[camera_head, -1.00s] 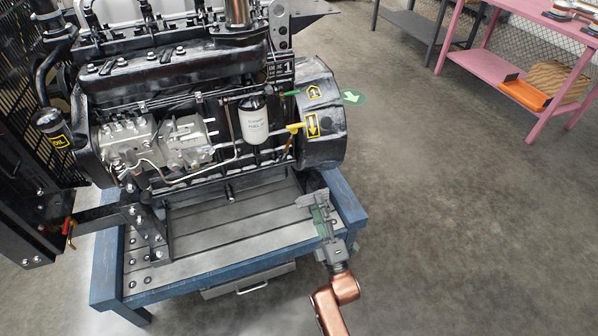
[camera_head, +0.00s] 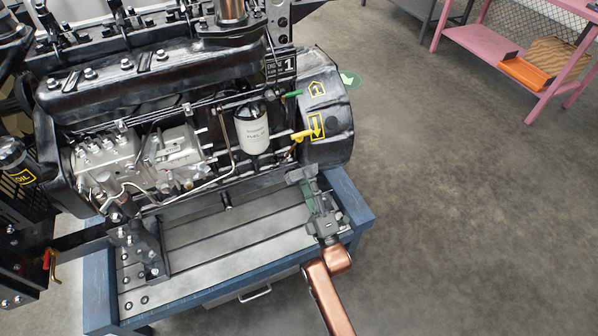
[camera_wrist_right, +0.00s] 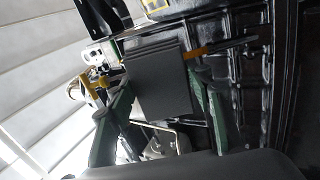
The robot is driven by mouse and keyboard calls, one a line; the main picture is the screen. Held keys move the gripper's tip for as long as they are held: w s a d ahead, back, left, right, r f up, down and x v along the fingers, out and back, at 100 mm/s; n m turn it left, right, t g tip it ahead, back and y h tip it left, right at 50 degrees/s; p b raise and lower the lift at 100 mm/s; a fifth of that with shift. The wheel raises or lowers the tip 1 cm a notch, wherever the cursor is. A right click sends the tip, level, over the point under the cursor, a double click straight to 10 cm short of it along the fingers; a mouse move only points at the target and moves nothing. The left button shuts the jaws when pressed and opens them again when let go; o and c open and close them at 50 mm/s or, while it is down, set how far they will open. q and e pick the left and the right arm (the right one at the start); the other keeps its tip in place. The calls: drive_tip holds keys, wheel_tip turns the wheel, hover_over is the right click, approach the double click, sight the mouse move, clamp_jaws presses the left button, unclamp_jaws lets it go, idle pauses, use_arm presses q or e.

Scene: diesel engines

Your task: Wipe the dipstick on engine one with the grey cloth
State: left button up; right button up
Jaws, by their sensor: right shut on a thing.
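Engine one (camera_head: 160,75), marked with a "1", stands on a blue-edged bench. A yellow handle (camera_head: 303,134), apparently the dipstick's, sticks out at its right end beside a yellow arrow label. My right gripper (camera_head: 308,190) is below this handle, above the bench's right end. In the wrist view, its green fingers (camera_wrist_right: 163,90) are shut on the dark grey folded cloth (camera_wrist_right: 160,82). The cloth also shows at the fingertips in the head view (camera_head: 300,174). A yellow part (camera_wrist_right: 196,52) shows beside the cloth's edge; I cannot tell whether they touch. My left gripper is out of view.
A green handle (camera_head: 291,94) is above the yellow one, and a white fuel filter (camera_head: 252,128) is to its left. The bench top (camera_head: 235,235) is bare in front. A pink table (camera_head: 490,45) stands at the back right. Open floor (camera_head: 460,220) lies to the right.

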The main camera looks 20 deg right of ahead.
sight(301, 171)
drive_tip(key=shift+w+d+r, duration=0.1)
drive_tip(key=shift+w+r, duration=0.1)
drive_tip(key=shift+w, duration=0.05)
drive_tip(key=shift+w+r, duration=0.2)
drive_tip(key=shift+w, duration=0.1)
drive_tip(key=shift+w+a+r, duration=0.2)
drive_tip(key=shift+w, duration=0.2)
drive_tip(key=shift+w+a+r, duration=0.2)
drive_tip(key=shift+w, duration=0.2)
drive_tip(key=shift+w+r+b, duration=0.35)
drive_tip(key=shift+w, duration=0.3)
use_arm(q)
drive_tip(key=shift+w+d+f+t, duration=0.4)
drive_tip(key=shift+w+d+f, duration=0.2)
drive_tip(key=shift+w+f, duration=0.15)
use_arm(e)
drive_tip(key=shift+w+r, duration=0.1)
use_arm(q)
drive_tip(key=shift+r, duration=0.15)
use_arm(e)
drive_tip(key=shift+x, duration=0.9)
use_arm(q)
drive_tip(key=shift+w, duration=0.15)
